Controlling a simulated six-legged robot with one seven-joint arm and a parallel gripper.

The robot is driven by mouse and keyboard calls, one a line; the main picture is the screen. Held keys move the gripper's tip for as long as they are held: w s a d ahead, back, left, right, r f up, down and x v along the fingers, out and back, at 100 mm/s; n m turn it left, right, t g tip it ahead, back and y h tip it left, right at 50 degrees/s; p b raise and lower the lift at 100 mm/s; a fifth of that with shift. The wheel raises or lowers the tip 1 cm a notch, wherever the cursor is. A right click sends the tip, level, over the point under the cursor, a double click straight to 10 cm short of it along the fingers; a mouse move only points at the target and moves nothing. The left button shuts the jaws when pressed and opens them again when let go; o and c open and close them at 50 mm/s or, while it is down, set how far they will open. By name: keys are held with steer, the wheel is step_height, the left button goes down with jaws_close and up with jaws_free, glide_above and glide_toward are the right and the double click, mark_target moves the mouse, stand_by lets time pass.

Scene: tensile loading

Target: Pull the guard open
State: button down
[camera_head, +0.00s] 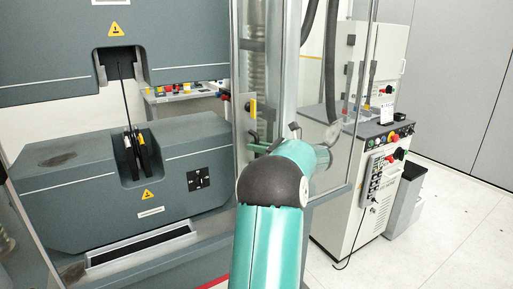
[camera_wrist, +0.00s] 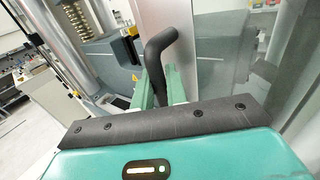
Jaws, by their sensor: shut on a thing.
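The guard is a clear panel in a pale metal frame (camera_head: 235,90) in the middle of the head view, standing right of the testing machine's opening. In the wrist view its pale frame (camera_wrist: 197,45) runs beside the handle. The guard's black bent handle (camera_wrist: 157,58) rises between the two green fingers of my gripper (camera_wrist: 160,88). My gripper is shut on the handle. In the head view my arm reaches to the guard, and my wrist hides most of the fingers and handle.
The grey testing machine (camera_head: 75,175) stands at left, with a dark specimen and grips (camera_head: 138,150) in its middle. A control cabinet (camera_head: 350,190) with buttons stands at right, with a dark bin (camera_head: 405,200) beside it. The pale floor (camera_head: 455,220) at right is clear.

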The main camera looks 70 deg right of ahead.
steer(key=shift+w+a, duration=0.1)
steer(key=c, duration=1.8)
jaws_free()
steer(key=s, duration=1.3)
steer(key=shift+s, duration=0.4)
